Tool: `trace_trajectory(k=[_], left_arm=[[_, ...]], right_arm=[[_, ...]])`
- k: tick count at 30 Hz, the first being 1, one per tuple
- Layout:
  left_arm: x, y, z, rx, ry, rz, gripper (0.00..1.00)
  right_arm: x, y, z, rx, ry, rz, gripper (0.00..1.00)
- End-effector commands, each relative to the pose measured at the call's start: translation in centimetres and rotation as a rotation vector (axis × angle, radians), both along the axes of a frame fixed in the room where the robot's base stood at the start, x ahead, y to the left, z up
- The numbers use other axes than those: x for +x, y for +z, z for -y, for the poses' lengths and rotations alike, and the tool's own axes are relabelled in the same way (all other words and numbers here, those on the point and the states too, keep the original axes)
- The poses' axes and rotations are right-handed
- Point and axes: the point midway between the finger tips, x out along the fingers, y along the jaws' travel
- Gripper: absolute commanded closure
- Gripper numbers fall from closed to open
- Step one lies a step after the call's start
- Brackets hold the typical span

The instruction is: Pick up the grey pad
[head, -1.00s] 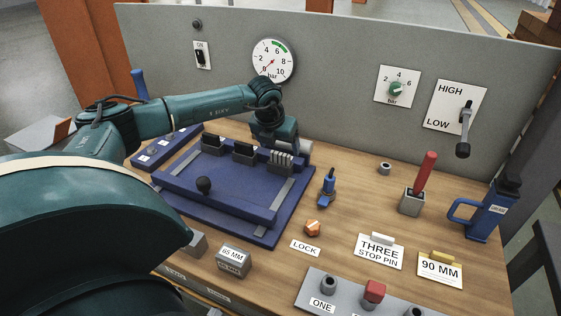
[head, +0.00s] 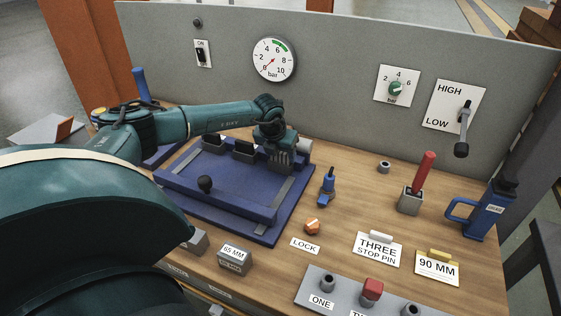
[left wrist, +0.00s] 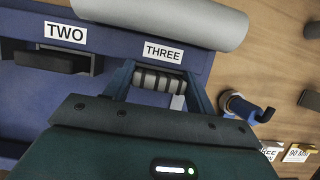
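The ridged grey pad (head: 280,161) sits at the right end of the blue fixture (head: 215,196), at the position labelled THREE. In the left wrist view the pad (left wrist: 157,81) shows as light ridges between my two fingers. My left gripper (head: 284,149) is directly above and around the pad in the head view. In the left wrist view its fingers (left wrist: 160,88) stand apart, one on each side of the pad. I see no clear closing on it; contact is hard to judge. My right gripper is not in view.
A grey cylinder (left wrist: 165,18) lies behind the THREE label. A blue clamp (head: 327,188) stands just right of the fixture. Dark pads (head: 243,151) sit left of the gripper. A grey panel (head: 335,90) rises behind. The wooden table's middle (head: 350,205) has free room.

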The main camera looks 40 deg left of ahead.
Motion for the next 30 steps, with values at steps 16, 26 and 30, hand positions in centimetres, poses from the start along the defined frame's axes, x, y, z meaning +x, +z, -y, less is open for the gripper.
trace_trajectory(k=[16,26,30], left_arm=[[0.0,0.2,0.0,-0.001,0.001,0.002,0.70],[0.1,5.6,0.0,0.000,0.000,0.007,0.70],[0.1,8.1,0.0,-0.001,0.000,0.005,0.70]], right_arm=[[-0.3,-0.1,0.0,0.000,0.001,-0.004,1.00],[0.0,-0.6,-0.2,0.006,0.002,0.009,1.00],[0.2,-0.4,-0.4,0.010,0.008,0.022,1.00]])
